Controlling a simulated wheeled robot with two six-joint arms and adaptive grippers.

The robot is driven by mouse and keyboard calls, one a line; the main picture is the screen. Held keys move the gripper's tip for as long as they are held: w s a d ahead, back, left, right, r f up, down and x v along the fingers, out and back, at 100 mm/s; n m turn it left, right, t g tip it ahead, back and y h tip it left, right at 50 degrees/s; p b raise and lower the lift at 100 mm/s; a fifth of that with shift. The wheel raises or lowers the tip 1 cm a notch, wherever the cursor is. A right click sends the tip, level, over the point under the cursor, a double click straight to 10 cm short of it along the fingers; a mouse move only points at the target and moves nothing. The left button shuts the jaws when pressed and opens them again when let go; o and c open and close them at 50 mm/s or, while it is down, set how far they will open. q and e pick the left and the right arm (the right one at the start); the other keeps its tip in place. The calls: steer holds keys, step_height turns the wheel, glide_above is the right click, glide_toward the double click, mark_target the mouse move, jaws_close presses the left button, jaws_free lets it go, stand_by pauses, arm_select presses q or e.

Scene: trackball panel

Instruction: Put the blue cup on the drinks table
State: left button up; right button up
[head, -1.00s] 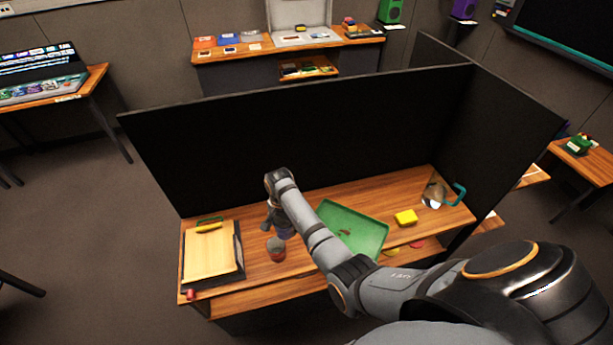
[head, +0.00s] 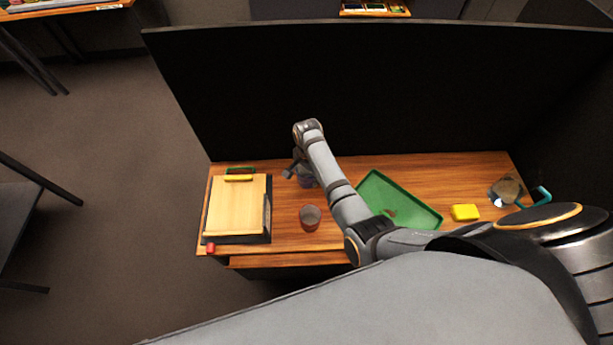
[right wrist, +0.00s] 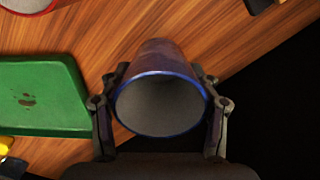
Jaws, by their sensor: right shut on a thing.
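The blue cup (right wrist: 160,103) stands out in the right wrist view, its blue rim and grey inside facing the camera. My right gripper (right wrist: 160,95) is shut on it, one finger on each side. In the head view my right gripper (head: 299,168) is over the back of the wooden desk (head: 283,212), and the cup (head: 306,182) is mostly hidden by my arm. I cannot tell whether the cup touches the desk. My left gripper is not in view. No table in view can be told as the drinks table.
A reddish cup (head: 310,218) stands in front of the gripper. A clipboard-like wooden board (head: 238,207) lies left, a green tray (head: 391,203), yellow block (head: 465,213) and teal-handled jug (head: 505,190) right. A black partition (head: 400,95) stands behind the desk.

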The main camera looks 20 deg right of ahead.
mark_target(307, 175)
steer(key=f+b, duration=0.1)
steer(key=f, duration=0.1)
steer(key=f+b, duration=0.2)
steer(key=shift+w, duration=0.4)
steer(key=shift+w+d, duration=0.15)
steer(key=shift+d, duration=0.1)
steer(key=shift+c, duration=0.6)
steer(key=shift+a, duration=0.1)
steer(key=o, duration=1.3)
steer(key=shift+f, duration=0.2)
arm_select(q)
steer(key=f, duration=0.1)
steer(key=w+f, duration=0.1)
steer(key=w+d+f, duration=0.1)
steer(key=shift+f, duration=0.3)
arm_select(e)
steer(key=shift+o, duration=0.2)
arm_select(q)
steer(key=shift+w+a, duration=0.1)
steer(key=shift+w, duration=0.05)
arm_select(e)
steer(key=shift+r, duration=0.1)
